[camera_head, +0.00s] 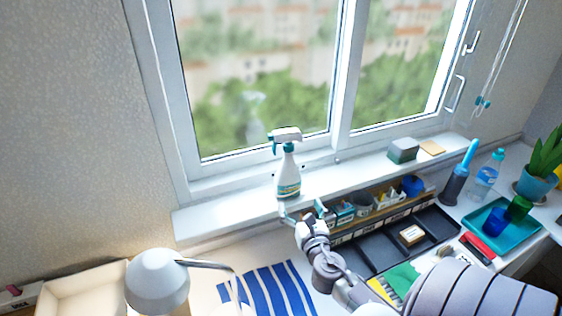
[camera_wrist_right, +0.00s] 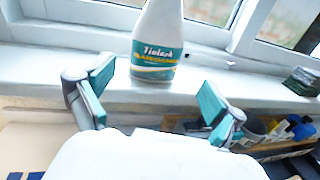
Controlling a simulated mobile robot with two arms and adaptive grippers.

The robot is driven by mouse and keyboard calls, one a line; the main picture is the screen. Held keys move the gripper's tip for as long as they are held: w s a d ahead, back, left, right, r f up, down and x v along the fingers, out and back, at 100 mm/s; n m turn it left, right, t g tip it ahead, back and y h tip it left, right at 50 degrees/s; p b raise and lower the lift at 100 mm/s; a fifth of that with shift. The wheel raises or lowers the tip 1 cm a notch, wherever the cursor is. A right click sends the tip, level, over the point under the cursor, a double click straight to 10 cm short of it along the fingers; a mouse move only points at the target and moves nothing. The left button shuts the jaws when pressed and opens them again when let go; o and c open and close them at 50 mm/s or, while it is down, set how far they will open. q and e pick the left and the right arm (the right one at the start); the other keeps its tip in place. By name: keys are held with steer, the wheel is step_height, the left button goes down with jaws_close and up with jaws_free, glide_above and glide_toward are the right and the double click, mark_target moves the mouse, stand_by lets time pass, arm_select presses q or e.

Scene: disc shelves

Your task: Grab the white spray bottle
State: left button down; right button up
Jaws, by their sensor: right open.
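The white spray bottle (camera_head: 287,172) stands upright on the windowsill, with a white and teal trigger head and a teal label. In the right wrist view the lower part of the bottle (camera_wrist_right: 157,45) shows upright beyond the fingers, its top cut off by the frame. My right gripper (camera_head: 302,212) is just below and in front of the bottle in the head view. In the wrist view my right gripper (camera_wrist_right: 156,95) is open, its teal finger pads wide apart and nothing between them. The bottle lies ahead, roughly centred between the fingers. My left gripper is not in view.
The windowsill (camera_head: 225,215) is clear left of the bottle; a grey-green box (camera_head: 403,150) sits farther right on it. Below are an organizer (camera_head: 378,216), a black tray (camera_head: 440,222), a teal tray (camera_head: 516,236) and a white lamp (camera_head: 157,280). The window stands behind the bottle.

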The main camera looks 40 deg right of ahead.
mark_target(291, 185)
steer(key=w, duration=0.1)
steer(key=w+d+r, duration=0.1)
steer(key=w+n+p, duration=0.1)
steer(key=shift+d+r+t, duration=0.25)
steer(key=shift+r+t, duration=0.05)
steer(key=x, duration=0.3)
steer(key=shift+w+f, duration=0.15)
steer(key=shift+f, duration=0.15)
steer(key=x, duration=0.3)
steer(key=shift+d, duration=0.1)
steer(key=x, duration=0.3)
steer(key=shift+w+d+f, duration=0.1)
steer(key=shift+w+f, duration=0.1)
steer(key=shift+w, duration=0.15)
steer(key=shift+r, duration=0.1)
steer(key=shift+c, duration=1)
steer(key=c, duration=1.1)
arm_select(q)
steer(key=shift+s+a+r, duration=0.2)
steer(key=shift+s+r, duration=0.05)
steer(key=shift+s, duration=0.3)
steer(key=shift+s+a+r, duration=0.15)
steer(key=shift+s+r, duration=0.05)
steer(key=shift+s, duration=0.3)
arm_select(e)
steer(key=shift+c, duration=0.8)
steer(key=shift+r, duration=0.1)
